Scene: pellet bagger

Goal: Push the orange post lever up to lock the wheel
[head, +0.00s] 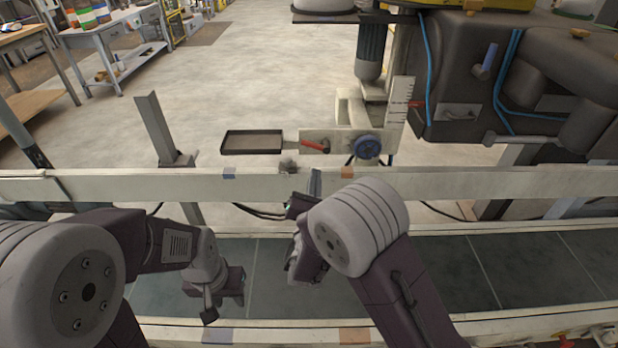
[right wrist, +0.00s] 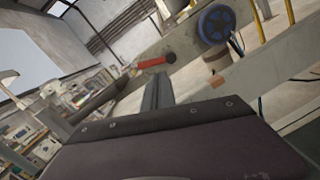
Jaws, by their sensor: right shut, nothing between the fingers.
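The orange lever (head: 315,146) sits on the pale plate of the post, left of the blue wheel (head: 367,147), and lies nearly level with a slight tilt. In the right wrist view the lever (right wrist: 152,63) and the wheel (right wrist: 216,24) show beyond my fingers. My right gripper (head: 315,182) is shut and empty, in front of and below the lever and apart from it in the head view. Its fingers (right wrist: 158,92) point toward the lever. My left gripper (head: 209,312) hangs low over the conveyor belt; its fingers are too unclear to judge.
A pale conveyor rail (head: 120,186) runs between my arms and the post. A dark shallow tray (head: 252,142) is left of the lever. A white scale (head: 402,104) and a large dark machine (head: 465,80) stand to the right.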

